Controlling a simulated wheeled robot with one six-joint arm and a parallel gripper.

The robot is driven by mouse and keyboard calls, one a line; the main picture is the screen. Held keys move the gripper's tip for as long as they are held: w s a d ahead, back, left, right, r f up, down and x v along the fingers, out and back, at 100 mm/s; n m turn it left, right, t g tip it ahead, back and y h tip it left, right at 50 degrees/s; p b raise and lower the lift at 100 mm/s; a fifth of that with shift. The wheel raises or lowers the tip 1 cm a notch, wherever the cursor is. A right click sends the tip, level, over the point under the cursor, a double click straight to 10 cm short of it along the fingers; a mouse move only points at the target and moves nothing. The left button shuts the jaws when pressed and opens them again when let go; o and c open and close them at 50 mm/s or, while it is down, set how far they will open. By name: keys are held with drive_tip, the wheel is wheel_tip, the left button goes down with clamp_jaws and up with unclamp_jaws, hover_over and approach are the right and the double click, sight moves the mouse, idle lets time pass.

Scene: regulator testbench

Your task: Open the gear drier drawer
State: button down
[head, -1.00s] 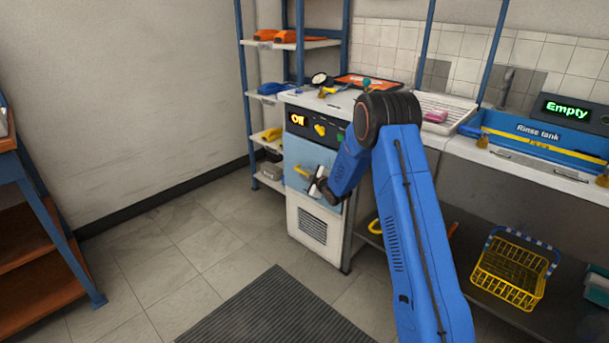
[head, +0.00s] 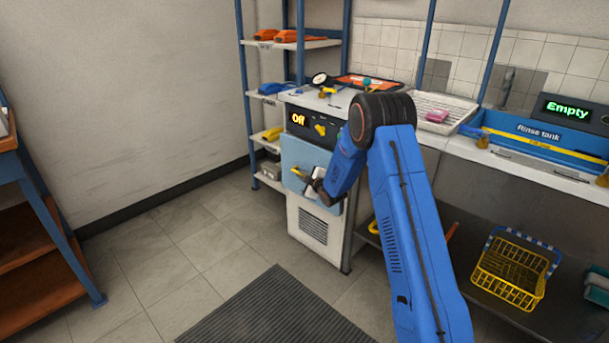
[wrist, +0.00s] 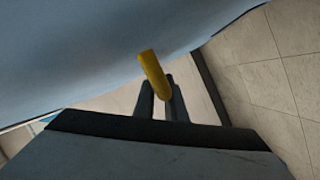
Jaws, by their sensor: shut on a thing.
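The gear drier (head: 314,222) is a white cabinet with a dark panel whose display (head: 298,119) reads "Off", beside a yellow knob (head: 320,130). Its light blue drawer front (head: 300,155) stands forward of the cabinet face, so the drawer is partly open. My gripper (head: 307,181) is at the drawer's yellow handle (head: 297,175). In the wrist view the dark fingers (wrist: 164,103) are shut on the yellow handle (wrist: 153,75), close below the blue drawer front (wrist: 100,50). The inside of the drawer is hidden.
A blue-framed shelf (head: 290,45) stands behind the drier. A counter with the rinse tank (head: 535,135) runs to the right, with a yellow basket (head: 508,270) below it. A dark mat (head: 275,310) lies in front. The floor (head: 200,245) left of the drier is clear.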

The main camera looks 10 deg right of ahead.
drive_tip(key=s+a, duration=0.8)
drive_tip(key=a, duration=0.4)
drive_tip(key=s+a, duration=0.9)
drive_tip(key=a, duration=0.2)
drive_tip(key=shift+s+a, duration=0.2)
drive_tip(key=shift+a, duration=0.15)
drive_tip(key=c, duration=2.1)
unclamp_jaws()
drive_tip(key=v, duration=1.7)
drive_tip(key=shift+s, duration=0.2)
drive_tip(key=shift+r, duration=0.1)
